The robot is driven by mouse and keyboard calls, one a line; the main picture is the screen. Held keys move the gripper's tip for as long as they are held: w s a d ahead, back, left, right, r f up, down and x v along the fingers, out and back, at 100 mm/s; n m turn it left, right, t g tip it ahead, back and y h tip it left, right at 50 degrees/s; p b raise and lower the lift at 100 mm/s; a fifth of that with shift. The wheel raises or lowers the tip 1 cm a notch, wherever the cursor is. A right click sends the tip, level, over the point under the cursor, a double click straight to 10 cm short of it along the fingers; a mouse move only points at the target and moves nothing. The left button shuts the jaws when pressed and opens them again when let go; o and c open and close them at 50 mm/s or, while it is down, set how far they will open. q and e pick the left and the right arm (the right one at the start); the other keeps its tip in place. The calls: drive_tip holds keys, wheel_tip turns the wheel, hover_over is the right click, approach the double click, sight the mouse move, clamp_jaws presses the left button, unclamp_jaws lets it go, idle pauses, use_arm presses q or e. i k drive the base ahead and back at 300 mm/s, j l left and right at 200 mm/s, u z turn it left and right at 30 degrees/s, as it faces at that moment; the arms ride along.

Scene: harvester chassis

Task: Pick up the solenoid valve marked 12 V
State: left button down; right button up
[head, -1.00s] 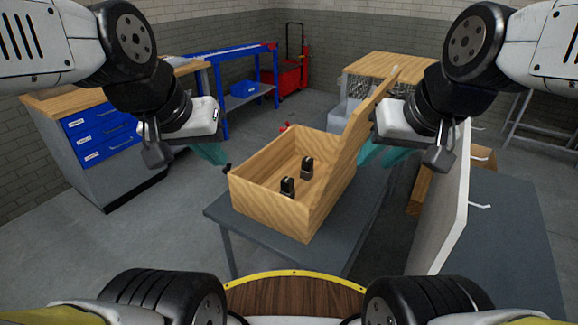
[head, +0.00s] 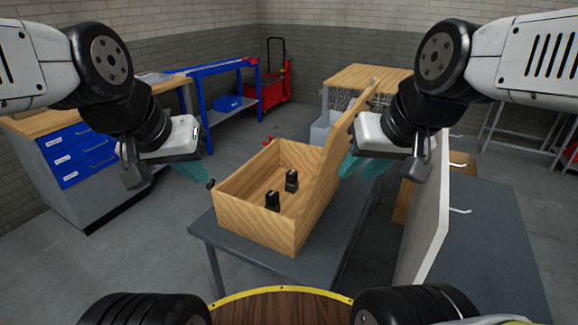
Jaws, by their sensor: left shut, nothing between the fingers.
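Two small black valve-like parts stand apart inside an open wooden box: a nearer part (head: 272,202) and a farther part (head: 292,181). Their markings are too small to read, so I cannot tell which is marked 12 V. The wooden box (head: 255,222) sits on a grey table, its lid (head: 338,165) raised on the right side. My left gripper (head: 195,171) is shut and empty, left of the box and apart from it. My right gripper (head: 352,167) is by the raised lid, right of the box; its finger gap is not clear.
The grey table (head: 225,242) has a free strip in front of the box. A white upright panel (head: 425,235) and a grey surface (head: 490,240) stand at the right. A blue-drawer cabinet (head: 80,160), a blue bench (head: 225,102) and a red cart (head: 265,90) are behind.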

sight(291, 182)
drive_tip(key=i+j+z, duration=0.1)
drive_tip(key=j, duration=0.2)
drive_tip(key=i+j+z, duration=0.1)
drive_tip(key=i+j, duration=0.25)
drive_tip(key=j, duration=0.3)
drive_tip(key=i+j+z, duration=0.25)
drive_tip(key=j, duration=0.4)
drive_tip(key=i, duration=0.05)
